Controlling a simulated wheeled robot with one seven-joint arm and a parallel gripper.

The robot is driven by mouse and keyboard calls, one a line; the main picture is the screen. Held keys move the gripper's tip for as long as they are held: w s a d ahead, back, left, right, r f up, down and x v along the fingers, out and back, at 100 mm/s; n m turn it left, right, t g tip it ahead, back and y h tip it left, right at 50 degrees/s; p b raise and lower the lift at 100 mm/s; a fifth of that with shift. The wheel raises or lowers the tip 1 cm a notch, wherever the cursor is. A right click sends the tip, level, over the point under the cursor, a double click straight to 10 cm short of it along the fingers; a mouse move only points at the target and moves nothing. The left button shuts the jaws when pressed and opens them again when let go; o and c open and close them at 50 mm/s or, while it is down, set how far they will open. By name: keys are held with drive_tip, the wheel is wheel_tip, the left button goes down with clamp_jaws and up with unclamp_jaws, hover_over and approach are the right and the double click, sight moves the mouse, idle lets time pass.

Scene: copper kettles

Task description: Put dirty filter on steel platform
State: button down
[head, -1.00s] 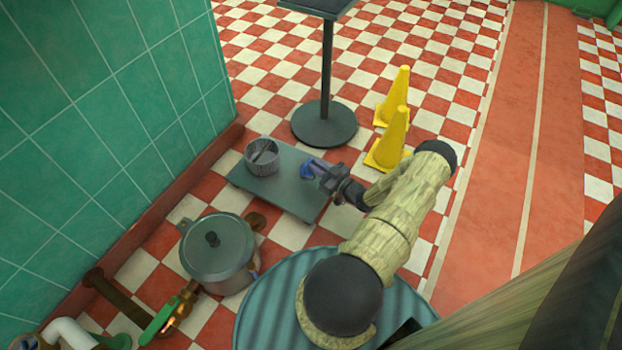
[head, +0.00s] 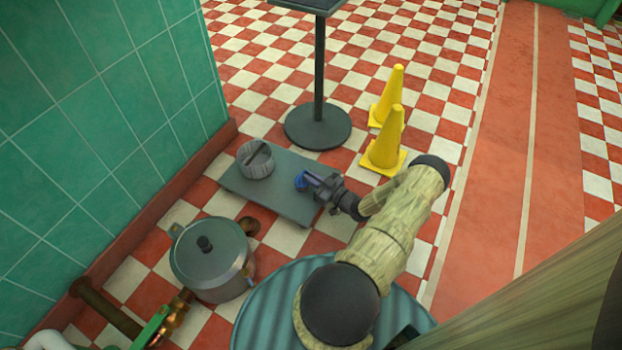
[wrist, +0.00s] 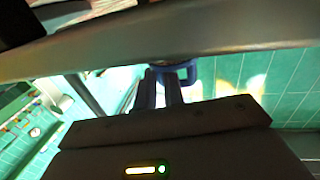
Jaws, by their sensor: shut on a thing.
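The steel platform (head: 285,207) is a flat grey slab on the checkered floor by the green wall. A grey ribbed round filter (head: 257,163) with a dark bar across its top stands upright on its far left part. My gripper (head: 308,181) is over the platform's right part, apart from the filter. It is shut on a small blue thing (head: 300,180); I cannot tell what this is or whether it touches the platform. In the wrist view, the blue thing (wrist: 187,74) shows partly at my fingertips (wrist: 165,75).
A lidded grey pot (head: 208,262) stands near the front left, beside brass pipework (head: 172,318). A black stand (head: 318,128) is behind the platform. Two yellow cones (head: 384,148) stand at the right rear. The red walkway farther right is clear.

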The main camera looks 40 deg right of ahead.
drive_tip(key=shift+f, duration=0.1)
drive_tip(key=c, duration=1.5)
unclamp_jaws()
drive_tip(key=shift+r, duration=0.25)
drive_tip(key=s+d+p, duration=0.2)
drive_tip(key=s+p, duration=0.2)
drive_tip(key=s, duration=0.7)
drive_tip(key=shift+s+d+p, duration=0.2)
drive_tip(key=shift+s+p, duration=0.2)
drive_tip(key=shift+w, duration=0.1)
